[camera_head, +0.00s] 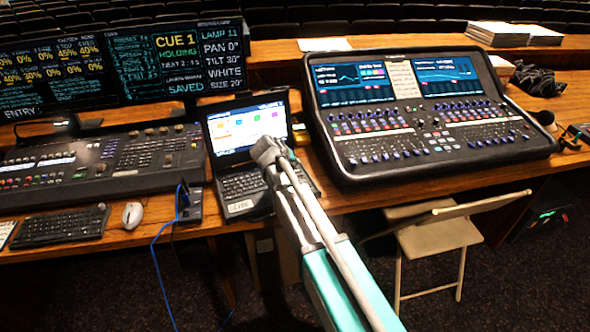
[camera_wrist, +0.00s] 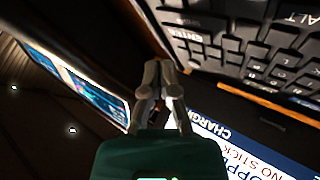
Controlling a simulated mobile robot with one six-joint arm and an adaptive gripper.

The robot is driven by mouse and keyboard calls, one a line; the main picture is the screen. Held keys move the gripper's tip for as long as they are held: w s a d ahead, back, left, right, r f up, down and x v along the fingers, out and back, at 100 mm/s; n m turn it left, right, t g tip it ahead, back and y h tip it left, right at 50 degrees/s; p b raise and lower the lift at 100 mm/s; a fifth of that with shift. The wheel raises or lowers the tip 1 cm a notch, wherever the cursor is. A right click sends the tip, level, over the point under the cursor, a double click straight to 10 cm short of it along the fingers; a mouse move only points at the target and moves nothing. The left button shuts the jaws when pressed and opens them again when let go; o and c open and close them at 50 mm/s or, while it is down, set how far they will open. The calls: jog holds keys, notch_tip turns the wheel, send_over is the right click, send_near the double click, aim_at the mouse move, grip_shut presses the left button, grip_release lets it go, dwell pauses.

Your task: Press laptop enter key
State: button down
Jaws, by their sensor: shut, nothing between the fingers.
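The black laptop (camera_head: 242,184) stands open on the wooden desk with its screen (camera_head: 248,128) lit with coloured icons. My arm reaches in from the lower right, and its end covers the right part of the keyboard in the head view. In the wrist view the laptop keyboard (camera_wrist: 245,50) fills the upper right, and the enter key (camera_wrist: 183,36) is readable at its left side. My gripper (camera_wrist: 160,66) is shut and empty, its fingertips close beside the enter key, lower left of it in the picture. I cannot tell whether they touch it.
A large mixing console (camera_head: 430,130) stands right of the laptop, and a lighting console (camera_head: 100,165) stands left. A keyboard (camera_head: 62,226), a mouse (camera_head: 132,215) and a blue cable (camera_head: 155,250) lie at the front left. A folding chair (camera_head: 435,238) stands before the desk.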

jog(key=shift+r+p, duration=1.55)
jog(key=shift+r, duration=0.25)
